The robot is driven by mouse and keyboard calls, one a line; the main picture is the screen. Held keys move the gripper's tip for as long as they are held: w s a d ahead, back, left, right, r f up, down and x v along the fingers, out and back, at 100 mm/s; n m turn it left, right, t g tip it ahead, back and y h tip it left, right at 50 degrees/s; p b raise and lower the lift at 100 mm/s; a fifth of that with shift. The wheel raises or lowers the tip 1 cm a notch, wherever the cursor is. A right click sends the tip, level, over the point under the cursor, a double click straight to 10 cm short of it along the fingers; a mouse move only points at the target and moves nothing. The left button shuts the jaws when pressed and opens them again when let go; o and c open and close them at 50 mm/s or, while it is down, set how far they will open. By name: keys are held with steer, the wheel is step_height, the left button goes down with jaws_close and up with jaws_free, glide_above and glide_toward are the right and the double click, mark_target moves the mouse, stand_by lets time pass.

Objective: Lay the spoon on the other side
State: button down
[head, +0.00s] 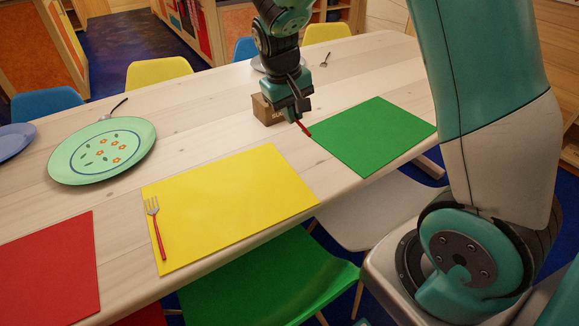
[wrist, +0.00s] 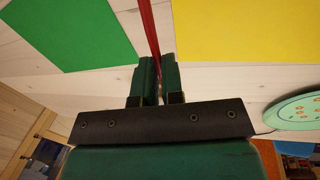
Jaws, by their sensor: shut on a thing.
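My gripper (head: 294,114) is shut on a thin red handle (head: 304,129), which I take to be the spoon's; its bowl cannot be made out. The red handle (wrist: 149,28) also shows in the wrist view, running up from between the fingers (wrist: 158,82). The gripper is over the table between the yellow mat (head: 235,205) and the green mat (head: 372,135), near their far corners. A fork (head: 156,222) with a red handle lies on the left end of the yellow mat.
A brown box (head: 264,110) stands right behind my gripper. A green patterned plate (head: 102,150) is at the left, and a red mat (head: 50,268) is at the near left. Another fork (head: 325,60) lies at the far side. Most of the yellow and green mats is bare.

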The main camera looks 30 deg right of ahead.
mark_target(293, 178)
step_height(293, 178, down, 18)
steer(key=shift+f, duration=0.15)
stand_by(0.3)
steer(key=c, duration=1.7)
jaws_free()
steer(key=shift+f, duration=0.15)
steer(key=o, duration=0.5)
steer(key=shift+c, duration=0.2)
step_height(293, 178, up, 12)
steer(key=a+f, duration=0.1)
steer(key=a, duration=0.1)
steer(key=s+a+r+n+y, duration=0.3)
steer(key=s+a+r+n, duration=0.1)
steer(key=s+a+r, duration=0.7)
steer(key=s+a+r+n+y, duration=0.1)
steer(key=s+a+r+n, duration=0.1)
steer(key=s, duration=0.4)
steer(key=s+a+r+n+y, duration=0.2)
steer(key=s+r, duration=0.2)
steer(key=s, duration=0.3)
steer(key=shift+a+r, duration=0.15)
steer(key=shift+r, duration=0.2)
